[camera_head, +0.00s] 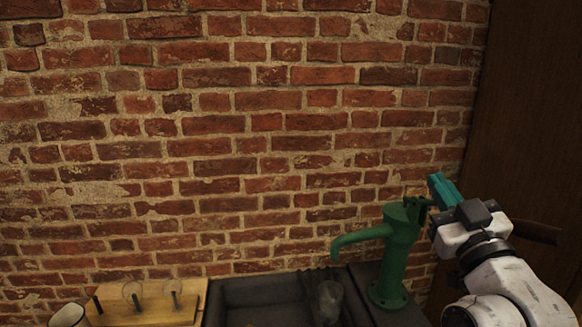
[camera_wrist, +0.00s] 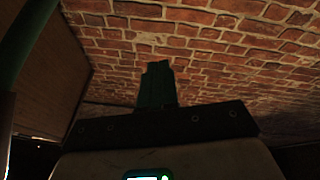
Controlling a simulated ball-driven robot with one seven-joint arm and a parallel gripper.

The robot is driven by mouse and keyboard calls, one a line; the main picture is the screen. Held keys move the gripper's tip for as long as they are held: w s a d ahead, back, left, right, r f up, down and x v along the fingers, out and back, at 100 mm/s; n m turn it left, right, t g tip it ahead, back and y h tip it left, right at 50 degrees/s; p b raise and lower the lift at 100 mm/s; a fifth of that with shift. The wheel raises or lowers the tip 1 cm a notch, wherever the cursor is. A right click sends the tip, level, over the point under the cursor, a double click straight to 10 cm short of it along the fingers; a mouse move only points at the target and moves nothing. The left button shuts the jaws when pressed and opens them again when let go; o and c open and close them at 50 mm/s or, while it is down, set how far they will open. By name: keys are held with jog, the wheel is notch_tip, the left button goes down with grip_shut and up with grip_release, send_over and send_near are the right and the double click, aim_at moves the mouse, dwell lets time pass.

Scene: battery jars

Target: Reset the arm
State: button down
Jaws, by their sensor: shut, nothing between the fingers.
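My gripper (camera_head: 444,190) is at the right in the head view, raised beside the top of a green hand pump (camera_head: 397,245). Its teal fingers are together with nothing between them, and they point up and left. In the wrist view the shut fingers (camera_wrist: 157,85) stand up dark against the brick wall. I cannot tell in the head view whether the fingers touch the pump's top. My white arm (camera_head: 510,285) runs down to the lower right corner.
A dark sink (camera_head: 265,290) lies left of the pump, with a glass jar (camera_head: 329,300) at its right side. A wooden board (camera_head: 145,310) with dark pegs and glass pieces stands further left, by a pale cup (camera_head: 68,315). A brick wall (camera_head: 230,130) closes the back.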

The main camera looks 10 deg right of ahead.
jog(key=s+a+f+g+y, duration=0.1)
jog(key=s+f+g, duration=0.2)
jog(key=f, duration=0.6)
jog(key=s+a+f+g, duration=0.2)
jog(key=f+g, duration=0.2)
jog(key=f, duration=0.6)
jog(key=s+a+f+g+y, duration=0.1)
jog(key=s+f+g, duration=0.2)
jog(key=f, duration=0.6)
jog(key=s+f+m+g+b, duration=0.2)
jog(key=s+f+g+b, duration=0.8)
jog(key=s+f, duration=1.5)
notch_tip(320, 180, down, 4)
jog(key=shift+s+a+m+g+h, duration=0.25)
jog(key=shift+s+m+g+h, duration=0.05)
jog(key=shift+g, duration=0.3)
